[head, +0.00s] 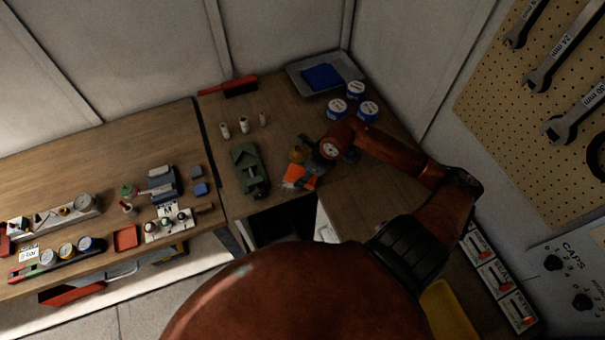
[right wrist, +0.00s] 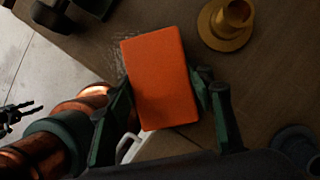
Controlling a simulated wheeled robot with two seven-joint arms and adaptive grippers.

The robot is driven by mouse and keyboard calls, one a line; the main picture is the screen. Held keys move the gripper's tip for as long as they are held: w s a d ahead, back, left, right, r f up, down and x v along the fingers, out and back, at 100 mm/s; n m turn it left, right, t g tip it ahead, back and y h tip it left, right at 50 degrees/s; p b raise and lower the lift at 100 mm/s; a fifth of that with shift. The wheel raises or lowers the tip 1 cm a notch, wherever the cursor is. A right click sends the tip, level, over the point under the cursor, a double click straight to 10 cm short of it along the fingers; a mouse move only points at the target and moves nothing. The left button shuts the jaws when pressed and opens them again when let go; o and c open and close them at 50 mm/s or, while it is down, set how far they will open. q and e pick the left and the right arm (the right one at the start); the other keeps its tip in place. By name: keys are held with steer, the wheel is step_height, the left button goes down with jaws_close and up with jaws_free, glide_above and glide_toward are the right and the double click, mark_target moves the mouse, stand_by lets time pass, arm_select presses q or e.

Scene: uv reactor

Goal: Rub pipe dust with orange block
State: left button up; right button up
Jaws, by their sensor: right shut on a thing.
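My right gripper (head: 304,177) is shut on the orange block (head: 292,182), low over the corner workbench. In the right wrist view the orange block (right wrist: 160,75) sits flat between the two dark green fingers of my right gripper (right wrist: 166,104). A pale, speckled dust patch (right wrist: 117,62) shows on the wood at the block's left edge; the block hides part of that surface. Whether the block touches the wood is unclear. A short brass flanged pipe piece (right wrist: 228,22) stands beyond the block, apart from it. My left gripper is not in the head view; a small dark claw-like shape at the wrist view's left edge is unclear.
A green vise (head: 248,168) stands left of the block. Blue-and-white cans (head: 355,90) and a grey tray (head: 304,66) with a blue cloth (head: 322,77) are behind. A red brush (head: 240,87) lies at the back. Bare wood lies between brush and tray.

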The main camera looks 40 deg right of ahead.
mark_target(292, 179)
steer(key=shift+f+b, duration=0.3)
steer(key=shift+f, duration=0.15)
steer(key=shift+a, duration=0.1)
steer(key=shift+w+a+r, duration=0.1)
steer(key=shift+w+a, duration=0.1)
steer(key=shift+a, duration=0.45)
steer(key=shift+w+a, duration=0.25)
steer(key=shift+a, duration=0.4)
steer(key=shift+w+a+r, duration=0.1)
steer(key=shift+w+a, duration=0.1)
steer(key=shift+a, duration=0.45)
